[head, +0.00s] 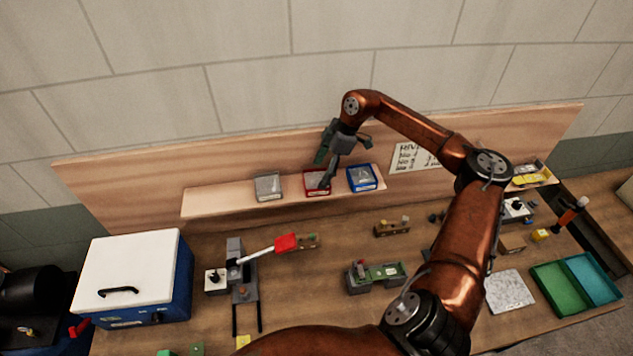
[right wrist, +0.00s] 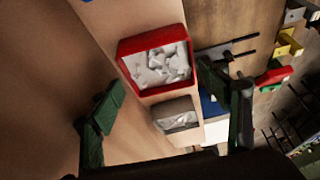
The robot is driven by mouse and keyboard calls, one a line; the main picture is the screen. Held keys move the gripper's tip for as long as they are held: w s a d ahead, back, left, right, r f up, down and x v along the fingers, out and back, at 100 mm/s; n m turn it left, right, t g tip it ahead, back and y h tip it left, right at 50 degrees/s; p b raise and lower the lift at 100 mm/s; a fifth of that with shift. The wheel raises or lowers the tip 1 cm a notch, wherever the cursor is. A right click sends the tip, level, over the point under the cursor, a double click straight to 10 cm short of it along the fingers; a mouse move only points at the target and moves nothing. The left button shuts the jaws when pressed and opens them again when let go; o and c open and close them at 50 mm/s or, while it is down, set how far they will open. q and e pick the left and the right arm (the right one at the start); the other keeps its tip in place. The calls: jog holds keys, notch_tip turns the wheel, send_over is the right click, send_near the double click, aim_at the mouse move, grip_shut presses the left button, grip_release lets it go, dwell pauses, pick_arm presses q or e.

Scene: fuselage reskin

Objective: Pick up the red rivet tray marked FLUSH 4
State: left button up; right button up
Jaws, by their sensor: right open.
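The red tray (head: 310,193) sits on the wooden shelf (head: 225,203), between a grey tray and a blue tray. Its label is too small to read. It also shows in the right wrist view (right wrist: 150,41), full of small whitish pieces. My right gripper (head: 326,170) is at the red tray in the head view, with one finger overlapping the tray's right part. My left gripper is out of view.
The grey tray (head: 268,187) stands left of the red one, and the blue tray (head: 362,179) stands close on its right. The backboard (head: 130,180) rises behind the shelf.

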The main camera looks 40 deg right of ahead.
aim_at(317, 178)
jog(key=p+x, duration=0.1)
jog(key=x, duration=0.3)
jog(key=shift+w, duration=0.1)
jog(key=shift+r, duration=0.1)
jog(key=c, duration=1)
